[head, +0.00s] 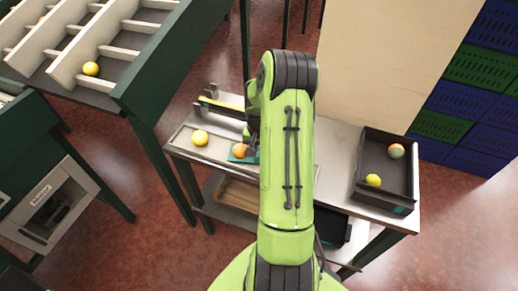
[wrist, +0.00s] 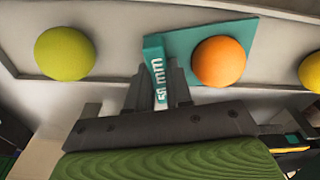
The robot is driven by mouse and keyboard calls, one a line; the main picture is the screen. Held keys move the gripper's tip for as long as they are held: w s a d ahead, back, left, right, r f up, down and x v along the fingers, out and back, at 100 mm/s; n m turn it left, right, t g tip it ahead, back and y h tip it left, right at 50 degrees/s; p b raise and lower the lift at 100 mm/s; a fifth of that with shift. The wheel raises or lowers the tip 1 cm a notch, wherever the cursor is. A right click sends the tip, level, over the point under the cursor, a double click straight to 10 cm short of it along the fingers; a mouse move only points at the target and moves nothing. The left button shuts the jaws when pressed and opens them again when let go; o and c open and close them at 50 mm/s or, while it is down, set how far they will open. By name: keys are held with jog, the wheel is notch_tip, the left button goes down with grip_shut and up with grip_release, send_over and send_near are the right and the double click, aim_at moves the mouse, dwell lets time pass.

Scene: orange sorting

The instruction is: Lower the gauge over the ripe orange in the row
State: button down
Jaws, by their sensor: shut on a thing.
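The ripe orange (wrist: 219,61) is in the middle of the row, with a yellow-green fruit (wrist: 65,53) and a yellow one (wrist: 312,72) either side; it also shows in the head view (head: 239,151). My gripper (wrist: 160,88) is shut on the gauge's upright tab (wrist: 155,62), marked 50 mm. The gauge's teal plate (wrist: 185,45) lies around the orange's outline, and the orange stands out from it toward the camera. The plate's opening is hidden behind the orange, so I cannot tell how far down the gauge sits. My arm hides part of the row in the head view.
A dark crate (head: 365,193) with two fruits stands at the bench's right end. A yellow-edged dark bar (head: 222,104) is at the back of the bench. A sloped rack (head: 120,85) is at upper left. Blue and green crates (head: 470,95) are stacked at right.

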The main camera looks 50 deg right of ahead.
dwell(0.4)
jog(key=shift+r+p, duration=2.75)
jog(key=shift+r, duration=1.4)
